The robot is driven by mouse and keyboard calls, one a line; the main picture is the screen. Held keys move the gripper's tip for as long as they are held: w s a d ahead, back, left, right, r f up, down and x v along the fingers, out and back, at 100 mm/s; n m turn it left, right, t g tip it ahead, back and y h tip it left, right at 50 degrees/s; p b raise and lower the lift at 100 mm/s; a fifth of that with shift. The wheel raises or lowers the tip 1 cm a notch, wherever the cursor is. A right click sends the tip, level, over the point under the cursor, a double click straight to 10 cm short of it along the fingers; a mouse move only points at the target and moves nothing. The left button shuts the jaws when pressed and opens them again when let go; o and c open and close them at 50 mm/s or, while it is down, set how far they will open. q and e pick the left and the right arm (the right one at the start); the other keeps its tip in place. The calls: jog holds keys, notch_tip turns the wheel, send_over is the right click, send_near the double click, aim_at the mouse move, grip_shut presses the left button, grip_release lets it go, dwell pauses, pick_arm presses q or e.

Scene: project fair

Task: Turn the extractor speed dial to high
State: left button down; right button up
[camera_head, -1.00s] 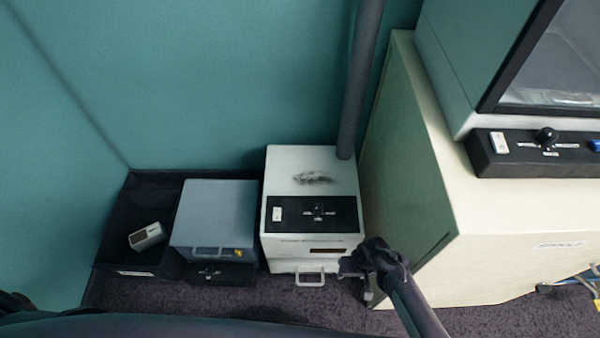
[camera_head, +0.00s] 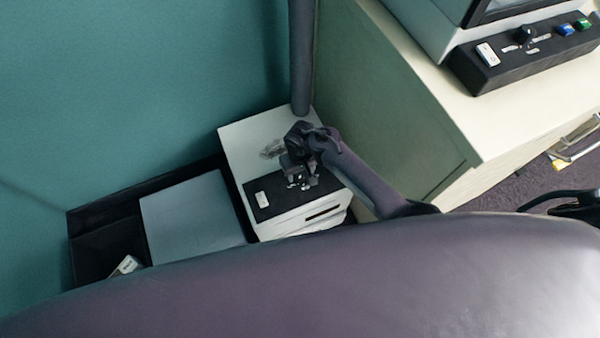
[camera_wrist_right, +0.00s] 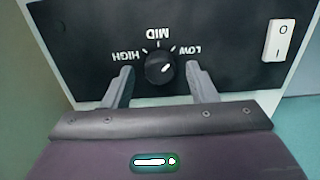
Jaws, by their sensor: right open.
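The extractor is a white box (camera_head: 240,145) on the floor with a black control panel (camera_head: 279,204) on its top. In the right wrist view its black speed dial (camera_wrist_right: 160,68) shows upside-down labels: HIGH at left, MID at top, LOW at right. The dial's white mark appears to point toward LOW. My right gripper (camera_head: 297,172) is over the panel and covers much of the dial in the head view. In the right wrist view its open fingers stand on either side of the dial, with gaps between; contact cannot be seen. My left gripper is not in view.
A white rocker switch (camera_wrist_right: 279,40) sits beside the dial. A grey pipe (camera_head: 302,60) rises behind the box. A grey-blue box (camera_head: 190,220) and black tray (camera_head: 95,240) are at left.

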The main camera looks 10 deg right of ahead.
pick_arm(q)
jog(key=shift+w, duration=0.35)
pick_arm(e)
jog(key=shift+f, duration=0.45)
jog(key=shift+c, duration=0.4)
jog(key=c, duration=0.9)
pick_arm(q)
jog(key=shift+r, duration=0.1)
